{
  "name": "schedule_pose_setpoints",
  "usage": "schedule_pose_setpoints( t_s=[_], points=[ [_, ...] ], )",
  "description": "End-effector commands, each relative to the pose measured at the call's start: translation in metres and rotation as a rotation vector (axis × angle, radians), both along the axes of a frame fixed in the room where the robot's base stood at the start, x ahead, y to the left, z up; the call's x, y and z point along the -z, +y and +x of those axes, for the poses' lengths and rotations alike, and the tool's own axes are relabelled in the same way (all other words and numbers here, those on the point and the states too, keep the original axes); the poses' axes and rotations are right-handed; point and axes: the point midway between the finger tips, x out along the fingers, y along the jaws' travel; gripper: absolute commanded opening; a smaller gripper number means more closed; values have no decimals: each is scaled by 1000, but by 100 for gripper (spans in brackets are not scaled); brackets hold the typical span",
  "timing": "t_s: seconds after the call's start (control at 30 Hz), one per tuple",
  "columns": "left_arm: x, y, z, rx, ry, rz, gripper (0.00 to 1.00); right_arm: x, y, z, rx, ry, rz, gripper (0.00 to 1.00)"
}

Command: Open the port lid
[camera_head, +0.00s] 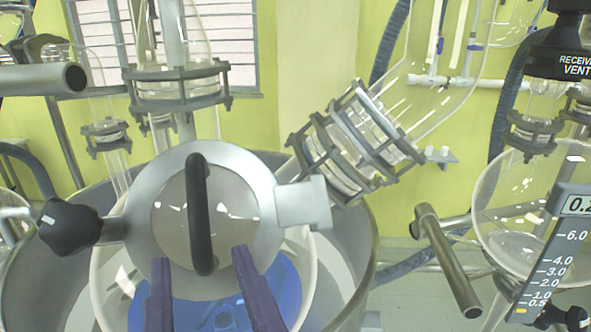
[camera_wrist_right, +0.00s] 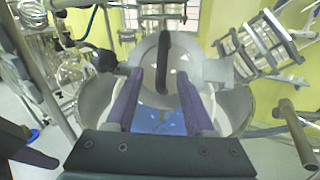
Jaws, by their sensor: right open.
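The port lid (camera_head: 258,187) is a round grey metal ring with a glass window. A black upright bar handle (camera_head: 200,215) crosses its middle. A black knob (camera_head: 70,226) is at its left and a grey hinge block (camera_head: 303,203) at its right. The lid looks shut over the vessel. My right gripper (camera_head: 200,256) is open and empty, its two purple fingers in front of the lid's lower part, either side of the handle's line. In the right wrist view, the handle (camera_wrist_right: 165,62) stands between and beyond the fingertips (camera_wrist_right: 160,74). A dark and purple piece at lower left may be my left gripper.
The glass vessel with blue liquid (camera_head: 280,290) sits inside a grey metal jacket (camera_head: 350,262). A clamped glass neck (camera_head: 352,143) slants up right of the lid. A grey pipe (camera_head: 450,262) and a round glass receiver (camera_head: 510,215) stand farther right. A metal bar (camera_head: 45,79) juts in at upper left.

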Motion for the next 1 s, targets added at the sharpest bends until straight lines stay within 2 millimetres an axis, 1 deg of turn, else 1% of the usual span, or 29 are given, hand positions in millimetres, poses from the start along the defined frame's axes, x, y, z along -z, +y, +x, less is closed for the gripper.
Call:
schedule_pose_setpoints(
  t_s=[0.03,0.1,0.3,0.4,0.5,0.67,0.93,1.0],
  points=[
    [-4,-2,0,-1,1,-6,92,-4,3,6,1,-3,1,53],
    [-7,-3,-1,-2,3,-10,92,-6,8,17,2,-2,3,53],
    [-11,-5,-1,-5,4,-16,92,-4,25,51,4,1,5,53],
    [-12,-5,-1,-6,4,-15,92,-4,32,65,5,3,7,53],
    [-12,-4,-1,-6,4,-15,92,-3,36,74,4,4,8,53],
    [-12,-4,-1,-5,4,-13,92,-2,40,82,6,6,8,53],
    [-12,-1,-1,0,5,-3,92,-2,40,83,6,7,10,53],
    [-12,-1,-1,1,4,-2,92,-2,40,83,6,7,10,45]
  ],
)
